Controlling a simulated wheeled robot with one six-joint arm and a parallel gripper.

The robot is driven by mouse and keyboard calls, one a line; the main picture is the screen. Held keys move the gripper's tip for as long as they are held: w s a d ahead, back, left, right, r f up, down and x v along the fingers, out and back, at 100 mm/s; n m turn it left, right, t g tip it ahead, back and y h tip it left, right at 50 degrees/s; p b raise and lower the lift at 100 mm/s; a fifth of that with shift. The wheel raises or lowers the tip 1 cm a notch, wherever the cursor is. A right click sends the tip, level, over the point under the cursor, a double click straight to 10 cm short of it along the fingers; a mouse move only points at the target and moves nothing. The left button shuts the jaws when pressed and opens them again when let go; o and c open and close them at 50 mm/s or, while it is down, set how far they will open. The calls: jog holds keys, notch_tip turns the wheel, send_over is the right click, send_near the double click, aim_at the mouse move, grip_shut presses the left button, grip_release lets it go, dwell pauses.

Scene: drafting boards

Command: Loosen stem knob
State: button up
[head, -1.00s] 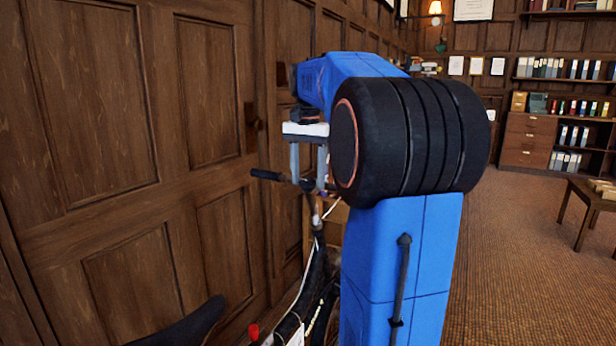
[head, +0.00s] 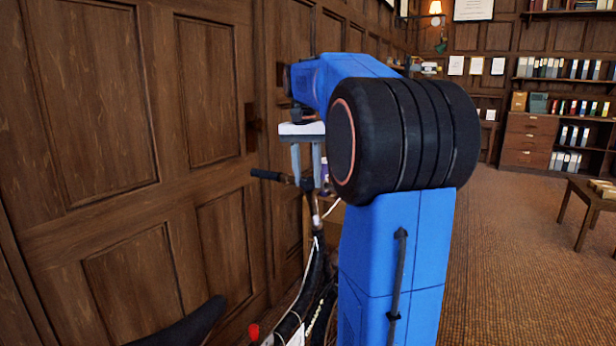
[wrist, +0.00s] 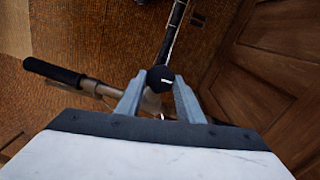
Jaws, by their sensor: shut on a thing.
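The stem knob (wrist: 160,78) is a small dark round piece on top of the bicycle's stem. In the wrist view it sits between the two grey fingertips of my gripper (wrist: 158,90), which are shut on it. In the head view my gripper (head: 307,178) points down at the handlebar from above, and the knob is hidden or too small to make out.
The bicycle's dark frame (head: 310,275) and saddle (head: 190,328) stand close beside the panelled wooden door (head: 140,200). A red-topped part (head: 254,331) shows near the saddle. Open carpet (head: 520,240) lies to the right, with a low wooden table (head: 590,200) at the edge.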

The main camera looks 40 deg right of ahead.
jog(key=n, duration=0.2)
jog(key=n+g+h, duration=0.1)
jog(key=n, duration=0.2)
jog(key=shift+w+a, duration=0.15)
jog(key=shift+w, duration=0.05)
dwell(0.4)
jog(key=o, duration=1.1)
jog(key=shift+c, duration=0.2)
notch_tip(320, 180, up, 12)
jog(key=w+a, duration=0.1)
jog(key=w, duration=0.1)
jog(key=shift+a+f, duration=0.2)
jog(key=shift+a, duration=0.15)
jog(key=shift+a, duration=0.1)
